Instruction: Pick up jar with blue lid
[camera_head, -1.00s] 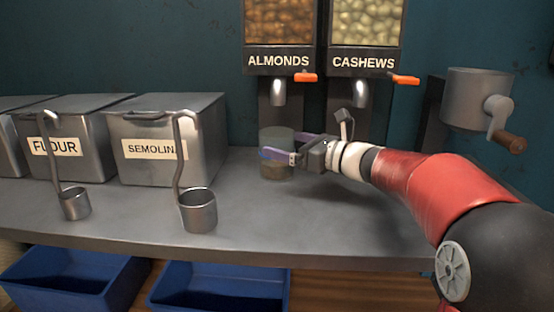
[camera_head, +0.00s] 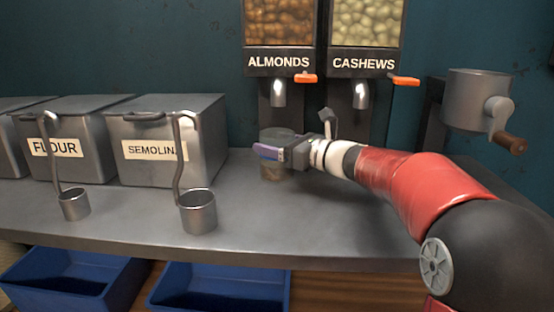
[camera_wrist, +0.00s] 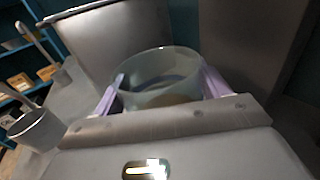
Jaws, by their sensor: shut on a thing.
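A translucent grey-green glass jar (camera_head: 272,172) stands on the grey counter below the almond dispenser. It also shows in the wrist view (camera_wrist: 160,97), with a round rim at the top and a tan tint low inside. No blue lid can be made out on it. My gripper (camera_head: 268,152) reaches it from the right, near the jar's upper part. In the wrist view its purple fingers (camera_wrist: 163,88) lie on both sides of the jar, shut on it. The near finger hides part of the jar in the head view.
The almond dispenser (camera_head: 279,62) and cashew dispenser (camera_head: 364,64) hang behind the jar. A cranked grinder (camera_head: 478,100) is at right.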

